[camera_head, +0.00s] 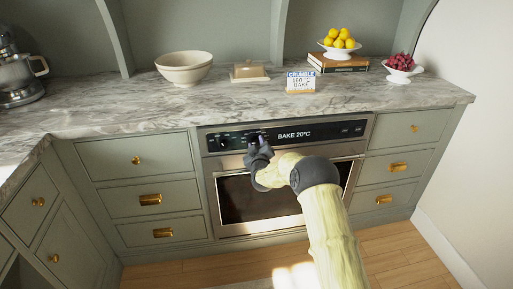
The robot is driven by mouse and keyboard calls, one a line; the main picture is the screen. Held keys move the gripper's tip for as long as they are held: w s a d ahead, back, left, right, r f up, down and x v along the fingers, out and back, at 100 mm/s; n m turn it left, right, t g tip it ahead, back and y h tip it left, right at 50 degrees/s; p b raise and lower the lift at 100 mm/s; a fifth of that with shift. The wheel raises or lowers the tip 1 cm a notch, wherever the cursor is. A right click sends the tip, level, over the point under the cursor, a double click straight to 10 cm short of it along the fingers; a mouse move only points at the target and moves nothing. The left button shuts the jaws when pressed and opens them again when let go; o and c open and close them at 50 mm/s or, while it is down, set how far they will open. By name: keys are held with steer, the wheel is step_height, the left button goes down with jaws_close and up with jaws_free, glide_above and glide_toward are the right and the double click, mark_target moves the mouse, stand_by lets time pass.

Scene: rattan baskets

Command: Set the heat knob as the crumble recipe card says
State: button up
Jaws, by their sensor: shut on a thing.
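The crumble recipe card (301,82) stands on the counter above the oven. It reads CRUMBLE, what looks like 160 °C, and BAKE; the middle digit is small and hard to read. The oven's black control panel (345,130) shows BAKE 20°C on its display (294,134). My gripper (259,142) is at the panel, left of the display, with its fingers shut on the heat knob. The fingers hide the knob, so its pointer cannot be seen.
The oven door (238,201) is below the panel, partly covered by my arm. Drawers with brass handles flank the oven. On the counter are a cream bowl (184,66), a butter dish (249,72), books (338,64) with a lemon bowl, and a raspberry bowl (403,74).

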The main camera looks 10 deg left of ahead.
steer(key=m+b, duration=0.2)
steer(key=m, duration=0.2)
steer(key=shift+f, duration=0.1)
steer(key=m+b, duration=0.3)
steer(key=m, duration=0.2)
steer(key=shift+d+g, duration=0.1)
steer(key=shift+g, duration=0.3)
steer(key=m+b, duration=0.3)
steer(key=m, duration=0.2)
steer(key=shift+d+m+y, duration=0.1)
steer(key=shift+m+y, duration=0.2)
steer(key=shift+y, duration=0.1)
steer(key=m+b, duration=0.3)
steer(key=m, duration=0.1)
steer(key=shift+y, duration=0.4)
steer(key=o, duration=1)
